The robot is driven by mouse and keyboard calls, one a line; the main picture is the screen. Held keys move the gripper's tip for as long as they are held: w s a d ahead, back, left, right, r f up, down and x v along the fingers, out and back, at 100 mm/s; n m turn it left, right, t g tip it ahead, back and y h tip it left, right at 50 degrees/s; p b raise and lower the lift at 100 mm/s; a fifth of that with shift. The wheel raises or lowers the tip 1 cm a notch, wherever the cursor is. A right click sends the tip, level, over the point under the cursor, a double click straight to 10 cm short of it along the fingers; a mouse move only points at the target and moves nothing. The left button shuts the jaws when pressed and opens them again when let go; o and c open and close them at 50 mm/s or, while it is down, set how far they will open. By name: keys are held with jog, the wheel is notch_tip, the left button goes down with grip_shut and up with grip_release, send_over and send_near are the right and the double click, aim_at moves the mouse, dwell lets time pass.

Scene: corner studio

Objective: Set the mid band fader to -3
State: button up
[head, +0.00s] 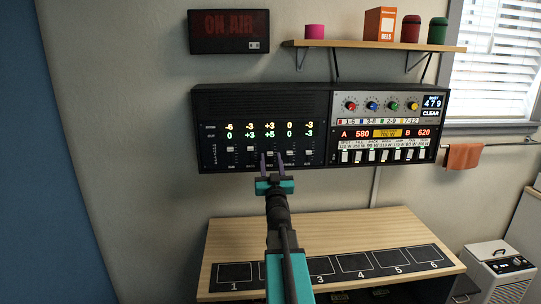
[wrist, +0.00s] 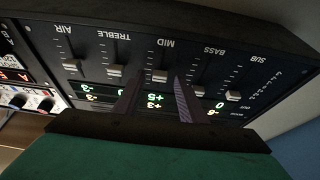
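The mid band fader (head: 269,150) is the middle of the row of small light fader caps on the black panel (head: 215,152). Above the fader on the panel, the middle column shows a yellow +3 over a green +5. My gripper (head: 273,155) points at the panel, with its two fingers apart. In the wrist view the fingertips stand on either side of the mid cap, with gaps visible; contact is not clear.
The treble cap (wrist: 115,71) and bass cap (wrist: 197,88) flank the mid fader closely. A wooden cabinet (head: 410,219) with numbered squares stands below. A shelf (head: 375,44) and ON AIR sign (head: 229,31) are above.

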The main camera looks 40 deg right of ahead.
jog(key=shift+w+d+r, duration=0.2)
jog(key=shift+w, duration=0.15)
grip_shut()
jog(key=shift+f, duration=0.1)
jog(key=shift+f+b, duration=1.85)
jog(key=shift+f, duration=0.15)
grip_release()
